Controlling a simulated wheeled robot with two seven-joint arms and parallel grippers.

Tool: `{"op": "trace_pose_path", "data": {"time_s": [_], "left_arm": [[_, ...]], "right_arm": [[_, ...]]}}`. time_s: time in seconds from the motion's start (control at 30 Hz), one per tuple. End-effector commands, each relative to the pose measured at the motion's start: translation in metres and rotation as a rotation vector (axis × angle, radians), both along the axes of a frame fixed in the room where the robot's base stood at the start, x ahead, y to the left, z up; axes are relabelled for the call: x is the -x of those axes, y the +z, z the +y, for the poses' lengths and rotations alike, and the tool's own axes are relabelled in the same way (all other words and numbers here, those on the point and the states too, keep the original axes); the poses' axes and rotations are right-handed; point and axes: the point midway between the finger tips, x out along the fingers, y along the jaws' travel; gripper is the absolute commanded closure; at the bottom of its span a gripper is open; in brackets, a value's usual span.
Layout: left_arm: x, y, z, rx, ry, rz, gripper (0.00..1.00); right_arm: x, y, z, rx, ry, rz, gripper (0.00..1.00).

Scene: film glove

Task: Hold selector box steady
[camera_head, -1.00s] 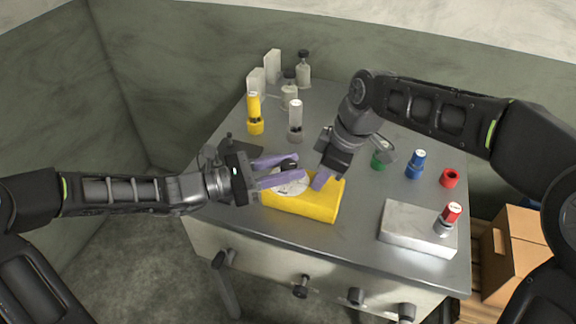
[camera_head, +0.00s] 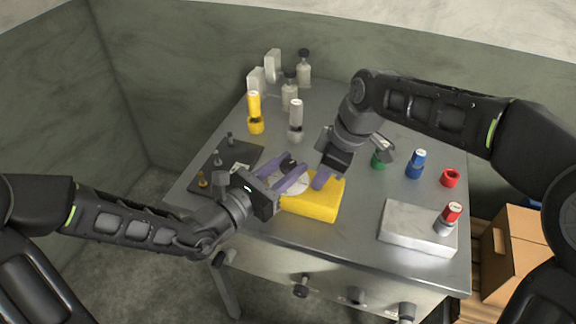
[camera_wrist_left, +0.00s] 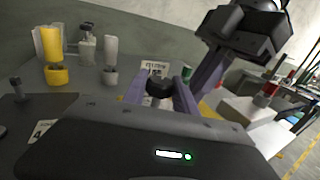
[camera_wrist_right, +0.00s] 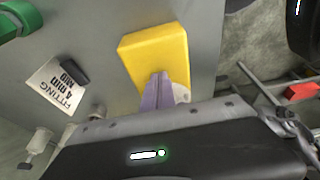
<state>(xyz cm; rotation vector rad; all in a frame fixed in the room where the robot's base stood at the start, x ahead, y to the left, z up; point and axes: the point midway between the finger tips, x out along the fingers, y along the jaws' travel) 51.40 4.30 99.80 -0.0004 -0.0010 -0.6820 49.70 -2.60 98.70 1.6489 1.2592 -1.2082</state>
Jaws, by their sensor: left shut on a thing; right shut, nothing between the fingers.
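The yellow selector box (camera_head: 318,204) lies on the grey bench top and has a pale round dial with a dark knob on it. My left gripper (camera_head: 294,170) comes from the lower left, its purple fingers on either side of the black knob (camera_wrist_left: 159,87), shut on it. My right gripper (camera_head: 320,180) comes from above right, its purple fingers shut together with nothing between them. In the right wrist view its fingertips (camera_wrist_right: 162,78) reach the yellow box (camera_wrist_right: 155,52); firm contact cannot be told. The fingers hide part of the dial.
A dark plate with small pegs (camera_head: 236,160) lies left of the box. Yellow (camera_head: 255,115) and grey (camera_head: 296,122) cylinders stand behind. Green, blue (camera_head: 415,164) and red (camera_head: 450,178) parts and a pale block (camera_head: 405,226) are right. A cardboard box (camera_head: 518,250) stands beside the bench.

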Motion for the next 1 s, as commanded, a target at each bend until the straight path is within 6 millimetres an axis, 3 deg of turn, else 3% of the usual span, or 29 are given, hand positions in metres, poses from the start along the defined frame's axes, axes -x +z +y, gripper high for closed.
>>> {"op": "trace_pose_path", "data": {"time_s": [0.03,0.17,0.2,0.47,0.77,1.0], "left_arm": [[0.002,0.002,-0.004,0.002,-0.011,-0.01,1.0],[0.002,0.002,-0.004,0.002,-0.011,-0.01,1.0],[0.002,0.002,-0.004,0.002,-0.011,-0.01,0.66],[0.001,0.001,-0.002,0.0,-0.006,-0.005,0.45],[0.0,0.0,-0.001,0.0,-0.003,-0.003,0.45],[0.0,0.016,0.0,-0.004,-0.003,-0.007,0.45]], "right_arm": [[0.002,-0.009,-0.003,0.009,-0.002,0.013,1.0],[0.001,-0.009,-0.003,0.009,-0.002,0.013,1.0],[0.001,-0.009,-0.003,0.009,-0.002,0.013,1.0],[0.002,-0.009,-0.003,0.01,-0.002,0.014,1.0],[0.002,-0.009,-0.003,0.01,-0.001,0.015,1.0],[0.002,-0.009,-0.003,0.011,0.0,0.016,1.0]]}}
